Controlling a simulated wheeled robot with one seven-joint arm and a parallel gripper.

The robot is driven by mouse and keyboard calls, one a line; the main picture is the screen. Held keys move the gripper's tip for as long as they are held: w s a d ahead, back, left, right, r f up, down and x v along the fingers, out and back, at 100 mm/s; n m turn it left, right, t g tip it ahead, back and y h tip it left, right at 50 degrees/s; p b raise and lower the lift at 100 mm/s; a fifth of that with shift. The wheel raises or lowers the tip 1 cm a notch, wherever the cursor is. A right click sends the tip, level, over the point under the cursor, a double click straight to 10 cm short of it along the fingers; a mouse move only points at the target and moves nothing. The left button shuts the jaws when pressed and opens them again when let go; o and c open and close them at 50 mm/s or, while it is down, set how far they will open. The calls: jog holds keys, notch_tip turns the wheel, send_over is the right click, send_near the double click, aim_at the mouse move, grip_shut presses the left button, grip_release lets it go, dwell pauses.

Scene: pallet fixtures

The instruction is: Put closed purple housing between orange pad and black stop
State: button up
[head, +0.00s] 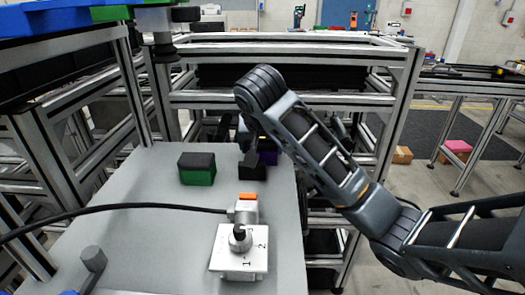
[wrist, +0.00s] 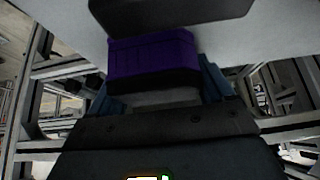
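The purple housing (wrist: 150,57) has a black part on its near side in the wrist view and looks closed. It lies between the blue-grey fingers of my gripper (wrist: 163,88), which appear shut on it. In the head view my gripper (head: 256,155) is over the far right part of the table, and only a small purple patch of the housing (head: 268,158) shows. A black block (head: 252,172), perhaps the black stop, is just in front of it; a black block (wrist: 170,14) also shows beyond the housing in the wrist view. The orange pad (head: 248,196) sits nearer, on a grey fixture.
A green box with a black top (head: 198,177) stands left of the black block. A white switch box (head: 239,258) marked 1 and 2 is at the front. A black cable (head: 110,207) crosses the table (head: 150,240). Metal frames (head: 290,100) stand behind.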

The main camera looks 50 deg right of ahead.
jog(key=c, duration=0.6)
